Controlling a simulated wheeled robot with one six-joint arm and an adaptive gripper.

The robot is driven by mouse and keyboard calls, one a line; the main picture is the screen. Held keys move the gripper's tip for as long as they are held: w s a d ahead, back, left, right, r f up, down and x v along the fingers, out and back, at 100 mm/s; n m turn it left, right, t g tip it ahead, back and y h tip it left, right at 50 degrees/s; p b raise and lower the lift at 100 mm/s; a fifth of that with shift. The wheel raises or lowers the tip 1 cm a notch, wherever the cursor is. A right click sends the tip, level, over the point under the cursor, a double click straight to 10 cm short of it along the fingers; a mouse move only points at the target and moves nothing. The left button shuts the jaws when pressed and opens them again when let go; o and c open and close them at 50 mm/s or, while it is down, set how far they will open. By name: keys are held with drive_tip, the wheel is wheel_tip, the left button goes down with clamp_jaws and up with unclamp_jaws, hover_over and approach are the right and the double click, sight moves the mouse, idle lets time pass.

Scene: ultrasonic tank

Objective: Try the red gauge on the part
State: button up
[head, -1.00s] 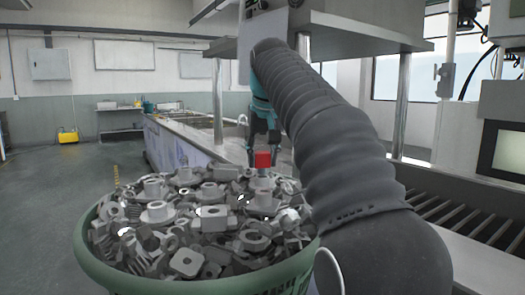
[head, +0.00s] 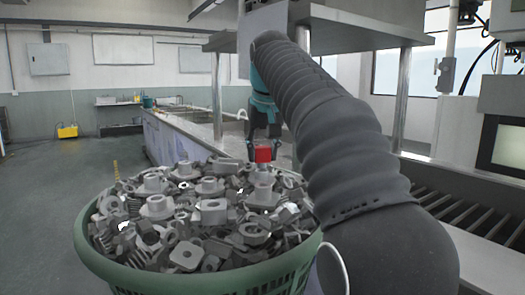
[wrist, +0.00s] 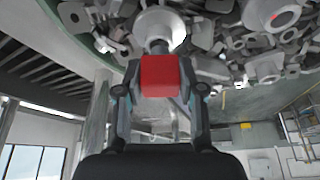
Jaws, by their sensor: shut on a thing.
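My gripper (head: 263,150) is shut on the red gauge (head: 263,155), seen as a red block between the fingertips. In the wrist view the red gauge (wrist: 160,76) sits between both fingers, with a short grey pin beyond it. The pin points at a pale flanged part (wrist: 160,28) with a raised collar. In the head view this part (head: 262,178) lies directly below the gauge on the heap. The pin's tip meets or overlaps the collar; I cannot tell whether it is inside the bore.
A green basket (head: 190,281) is heaped with grey metal parts, several with flanges or holes. A long counter (head: 185,135) runs behind it. A roller conveyor (head: 465,215) is at the right. Open floor (head: 50,190) lies to the left.

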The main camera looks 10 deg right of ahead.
drive_tip(key=shift+f+b, duration=0.85)
drive_tip(key=shift+f, duration=0.4)
idle(1.8)
drive_tip(key=shift+r+p, duration=0.9)
drive_tip(key=shift+r, duration=1.5)
drive_tip(key=shift+w+r, duration=0.1)
drive_tip(key=shift+r, duration=1.9)
